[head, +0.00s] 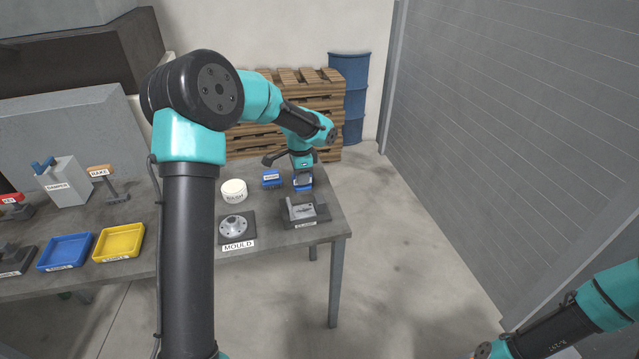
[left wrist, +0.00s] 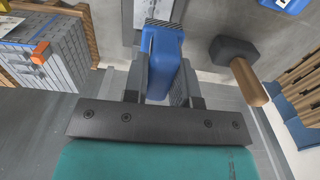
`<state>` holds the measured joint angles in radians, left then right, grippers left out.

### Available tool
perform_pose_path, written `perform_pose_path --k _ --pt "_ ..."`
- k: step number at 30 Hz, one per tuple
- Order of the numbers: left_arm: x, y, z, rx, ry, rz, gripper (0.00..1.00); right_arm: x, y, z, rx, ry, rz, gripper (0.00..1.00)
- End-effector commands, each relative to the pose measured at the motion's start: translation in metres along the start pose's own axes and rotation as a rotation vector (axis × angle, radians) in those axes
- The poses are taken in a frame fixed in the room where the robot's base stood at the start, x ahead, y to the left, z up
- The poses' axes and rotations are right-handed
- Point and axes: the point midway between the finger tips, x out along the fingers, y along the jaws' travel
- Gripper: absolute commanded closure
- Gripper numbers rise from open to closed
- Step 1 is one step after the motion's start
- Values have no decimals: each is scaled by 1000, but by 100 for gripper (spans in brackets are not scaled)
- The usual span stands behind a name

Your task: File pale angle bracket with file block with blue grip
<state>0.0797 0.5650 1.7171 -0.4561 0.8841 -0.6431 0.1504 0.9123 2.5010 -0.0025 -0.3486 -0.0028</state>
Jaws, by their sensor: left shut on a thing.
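My left gripper (head: 303,179) is shut on the file block with blue grip (head: 303,187), near the table's far right corner. In the left wrist view the blue grip (left wrist: 163,65) sits between the two fingers, with a dark ridged strip along its top end. The pale angle bracket (head: 302,209) appears as a light grey piece in a dark fixture (head: 315,218) on the table, just in front of the held file block. No contact between file and bracket shows. My right gripper is out of view; only part of that arm shows at lower right.
Left of the fixture are a mould (head: 234,229), a round white tub (head: 234,190) and another blue block (head: 271,178). Yellow (head: 119,242) and blue (head: 66,251) trays lie farther left. A dark-headed mallet (left wrist: 235,62) shows beside the file in the wrist view.

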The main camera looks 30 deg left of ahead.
Motion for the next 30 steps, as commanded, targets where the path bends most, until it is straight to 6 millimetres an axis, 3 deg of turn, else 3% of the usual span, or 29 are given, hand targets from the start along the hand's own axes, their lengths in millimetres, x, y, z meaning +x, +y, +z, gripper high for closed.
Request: perform_pose_path --k 5,17,30 --pt "-2 -9 10 42 0 -1 100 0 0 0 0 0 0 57" --pt "0 -9 10 46 -1 -1 100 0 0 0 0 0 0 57" --pt "35 -8 6 52 -2 1 100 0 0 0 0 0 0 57"
